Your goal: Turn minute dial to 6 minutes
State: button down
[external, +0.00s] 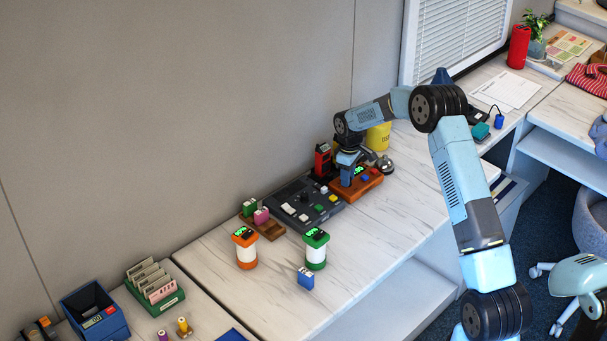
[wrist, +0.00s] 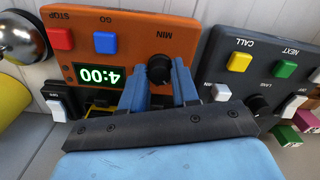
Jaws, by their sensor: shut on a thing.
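The orange timer box (wrist: 200,55) shows upside down in the wrist view, with its green display (wrist: 100,75) reading 4:00. Its black minute dial (wrist: 159,70) sits under the label MIN, between the blue fingers of my gripper (wrist: 160,75). My gripper is shut on the dial; the fingers hide its sides. A red STOP button (wrist: 62,39) and a blue GO button (wrist: 105,42) are on the same face. In the external view, the orange timer (external: 368,185) lies on the white counter, and my gripper (external: 346,182) reaches down onto its left part.
A dark panel (external: 292,207) with several buttons lies left of the timer. A bell (external: 385,164) and a yellow container (external: 378,137) stand close behind it. Orange and green canisters (external: 316,252) stand nearer the front; the counter to the right is mostly clear.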

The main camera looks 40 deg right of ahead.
jog(key=m, duration=0.4)
jog(key=shift+m, duration=2.2)
jog(key=c, duration=0.8)
grip_release()
jog(key=shift+c, duration=0.2)
notch_tip(320, 180, up, 14)
jog(key=shift+f, duration=0.15)
